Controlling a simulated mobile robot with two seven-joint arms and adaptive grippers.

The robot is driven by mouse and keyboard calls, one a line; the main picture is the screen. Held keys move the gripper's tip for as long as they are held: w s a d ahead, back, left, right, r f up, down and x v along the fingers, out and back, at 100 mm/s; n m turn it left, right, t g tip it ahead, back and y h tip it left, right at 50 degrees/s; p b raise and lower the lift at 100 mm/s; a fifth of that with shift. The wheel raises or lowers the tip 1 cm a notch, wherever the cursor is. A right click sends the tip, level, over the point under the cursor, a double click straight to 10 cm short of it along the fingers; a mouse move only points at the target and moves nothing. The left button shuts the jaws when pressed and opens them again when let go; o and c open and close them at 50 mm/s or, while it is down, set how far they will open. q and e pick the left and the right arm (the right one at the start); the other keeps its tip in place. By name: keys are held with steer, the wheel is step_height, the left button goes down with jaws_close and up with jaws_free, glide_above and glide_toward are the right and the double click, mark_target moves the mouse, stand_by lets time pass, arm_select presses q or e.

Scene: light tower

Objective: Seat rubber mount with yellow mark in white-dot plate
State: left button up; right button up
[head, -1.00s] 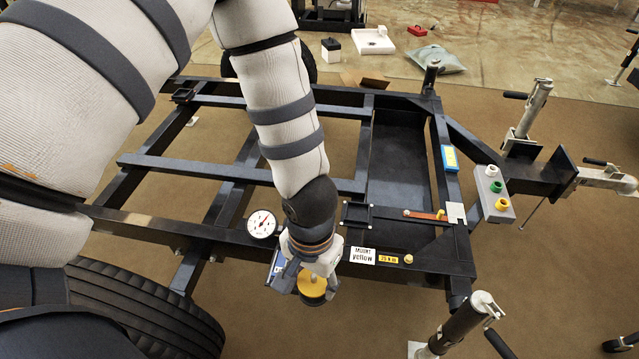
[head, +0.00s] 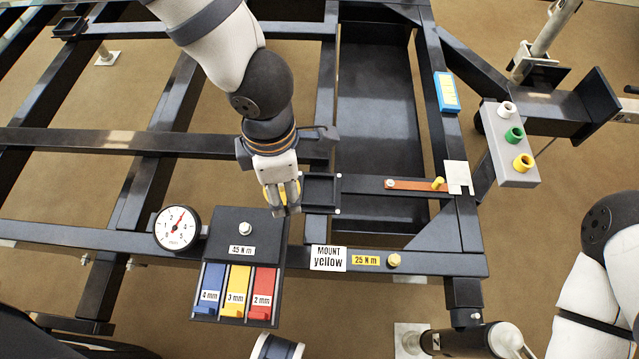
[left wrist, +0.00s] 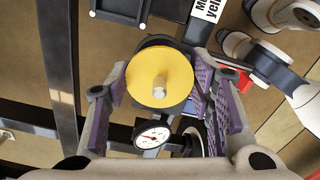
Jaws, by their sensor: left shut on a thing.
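The rubber mount, a round piece with a yellow face and a pale metal stud, shows in the left wrist view (left wrist: 160,78). In the head view only a yellow sliver of the mount (head: 267,194) shows between the fingers. My left gripper (head: 284,205) is shut on it, pointing down. The white-dot plate (head: 320,177), a small dark square frame with white dots at its corners, lies just right of the gripper. The plate also shows at the top edge of the left wrist view (left wrist: 120,17). Mount and plate look apart; the height between them is unclear. My right gripper is out of view.
A "MOUNT yellow" label (head: 328,258) and a 25 N m bolt (head: 394,260) sit on the front beam. A shim box (head: 237,265) and a dial gauge (head: 177,228) stand left of it. An orange lever (head: 414,184) lies right of the plate. My right arm is at the right edge.

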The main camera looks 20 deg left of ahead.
arm_select(q)
steer(key=w+d+f+b, duration=0.1)
steer(key=w+f, duration=0.1)
steer(key=w, duration=0.1)
steer(key=w+d+f, duration=0.1)
steer(key=w+f, duration=0.2)
steer(key=w+d+f+b, duration=0.1)
steer(key=w+f, duration=0.2)
steer(key=shift+b, duration=0.3)
steer(key=shift+f, duration=1.5)
steer(key=shift+f+b, duration=0.15)
steer(key=shift+b, duration=0.2)
steer(key=o, duration=1.3)
step_height(320, 180, up, 12)
steer(key=p, duration=0.2)
steer(key=shift+r+p, duration=0.2)
steer(key=shift+p, duration=0.15)
